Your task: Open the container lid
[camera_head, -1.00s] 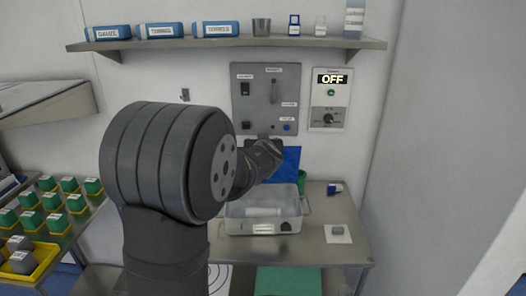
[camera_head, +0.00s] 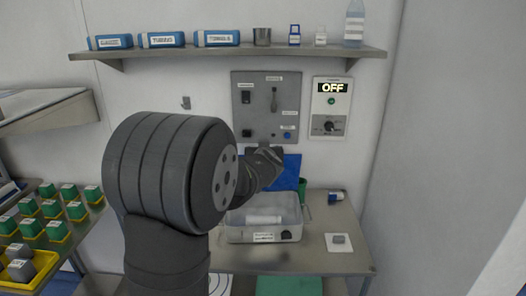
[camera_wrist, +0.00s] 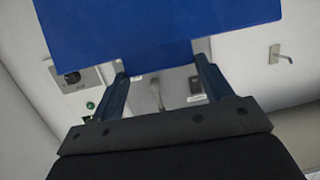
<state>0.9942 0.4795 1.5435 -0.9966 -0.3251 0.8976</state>
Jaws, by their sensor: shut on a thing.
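The container (camera_head: 236,234) is a pale, open-topped tray on the metal table, with a white roll (camera_head: 264,215) inside. The blue lid (camera_head: 287,172) is off it, tilted up behind and above the container near the wall; my arm hides part of it. In the wrist view the lid (camera_wrist: 165,30) is a flat blue panel across the top, at the fingertips. My gripper (camera_wrist: 161,72) is shut on the lid, its two fingers wide apart. In the head view the fingers are hidden behind my wrist (camera_head: 264,165).
A wall panel (camera_head: 266,105) with switches and an OFF display unit (camera_head: 330,100) are close behind. A shelf (camera_head: 225,51) with boxes runs above. A green cup (camera_head: 302,188) stands beside the container.

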